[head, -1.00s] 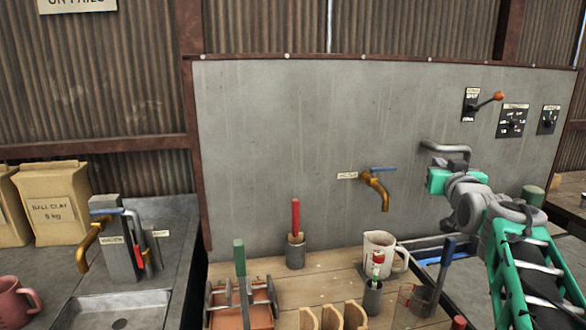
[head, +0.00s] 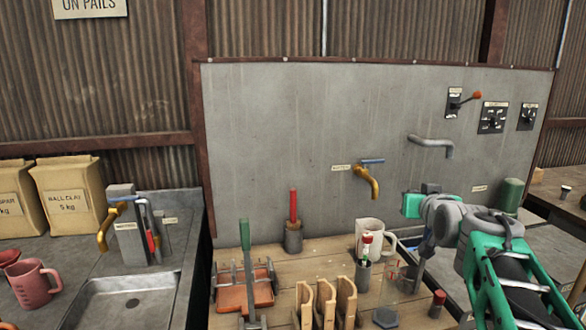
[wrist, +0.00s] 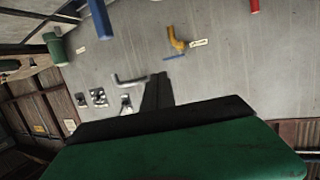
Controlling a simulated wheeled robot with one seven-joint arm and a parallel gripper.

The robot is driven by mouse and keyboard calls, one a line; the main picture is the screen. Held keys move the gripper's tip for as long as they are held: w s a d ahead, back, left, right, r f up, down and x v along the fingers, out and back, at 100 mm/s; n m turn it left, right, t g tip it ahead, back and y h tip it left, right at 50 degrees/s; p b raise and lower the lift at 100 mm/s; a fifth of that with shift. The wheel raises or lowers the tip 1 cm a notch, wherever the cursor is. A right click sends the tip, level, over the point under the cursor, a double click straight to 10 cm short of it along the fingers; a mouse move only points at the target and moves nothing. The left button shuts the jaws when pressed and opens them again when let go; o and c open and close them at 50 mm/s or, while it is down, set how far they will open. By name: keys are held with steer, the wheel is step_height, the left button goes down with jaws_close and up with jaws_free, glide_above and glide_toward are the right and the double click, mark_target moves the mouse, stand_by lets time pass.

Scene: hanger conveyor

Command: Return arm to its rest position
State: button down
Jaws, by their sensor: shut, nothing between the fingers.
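My gripper (head: 412,205) is at the right of the head view, in front of the grey wall panel and above the right end of the wooden bench. It holds nothing. In the wrist view its dark fingers (wrist: 158,90) lie together, pointing toward the panel. The arm is bent and comes in from the lower right. It covers part of the bench's right end and what stands there.
The grey panel (head: 270,130) has a brass tap (head: 367,182), a grey pipe (head: 432,145) and switches (head: 492,117). The wooden bench (head: 275,315) holds a white jug (head: 372,237), a red-handled tool (head: 293,208) and wooden pieces. A sink (head: 130,300) is at left.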

steer(key=s+a+f+n+g+y+p, duration=0.15)
steer(key=s+a+f+g, duration=0.45)
steer(key=s+a+f, duration=0.6)
steer(key=s+a+f+g, duration=0.1)
steer(key=s+f+g, duration=0.2)
steer(key=s+f, duration=0.3)
steer(key=s+a+f+g, duration=0.1)
steer(key=s+f+g, duration=0.1)
steer(key=s+f, duration=0.4)
steer(key=s, duration=0.5)
steer(key=shift+s+f+g, duration=0.2)
steer(key=shift+s+g, duration=0.15)
steer(key=shift+g, duration=0.05)
steer(key=c, duration=2.1)
jaws_free()
